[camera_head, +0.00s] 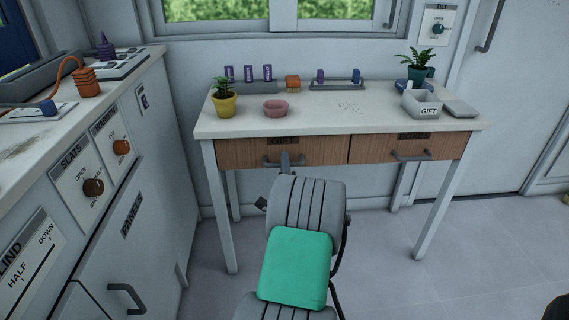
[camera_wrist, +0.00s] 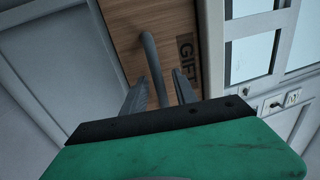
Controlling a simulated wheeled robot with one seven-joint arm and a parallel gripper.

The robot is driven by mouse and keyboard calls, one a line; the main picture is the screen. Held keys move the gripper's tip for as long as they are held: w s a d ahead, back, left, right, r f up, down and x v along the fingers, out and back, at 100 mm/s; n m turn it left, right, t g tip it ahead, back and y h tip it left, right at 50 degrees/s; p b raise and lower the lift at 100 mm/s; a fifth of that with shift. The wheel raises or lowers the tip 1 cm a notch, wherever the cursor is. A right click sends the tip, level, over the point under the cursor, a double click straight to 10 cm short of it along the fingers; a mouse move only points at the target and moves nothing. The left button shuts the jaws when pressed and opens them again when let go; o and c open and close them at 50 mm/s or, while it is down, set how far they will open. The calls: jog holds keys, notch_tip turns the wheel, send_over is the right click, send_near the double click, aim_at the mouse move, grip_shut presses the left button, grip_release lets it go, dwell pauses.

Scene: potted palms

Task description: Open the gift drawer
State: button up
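The gift drawer (camera_head: 325,151) is the left wooden drawer under the white table, its front flush with the drawer beside it. In the wrist view, its wooden front (camera_wrist: 140,18) bears a GIFT label and a grey bar handle (camera_wrist: 150,58). My gripper (camera_head: 286,160) is at this handle in the head view, partly hiding it. In the wrist view, my gripper (camera_wrist: 160,88) has its two fingers apart, one on each side of the handle bar. Small gaps show between fingers and bar. The handle's lower end is hidden by my gripper.
The right drawer (camera_head: 440,148) has its own handle. On the table (camera_head: 350,122) stand a yellow pot (camera_head: 224,104), a pink bowl (camera_head: 275,107), a GIFT box (camera_head: 421,104) and a potted palm (camera_head: 417,72). A cabinet (camera_head: 150,160) stands close at left.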

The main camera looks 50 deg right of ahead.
jog(key=shift+c, duration=0.4)
grip_shut()
dwell(1.0)
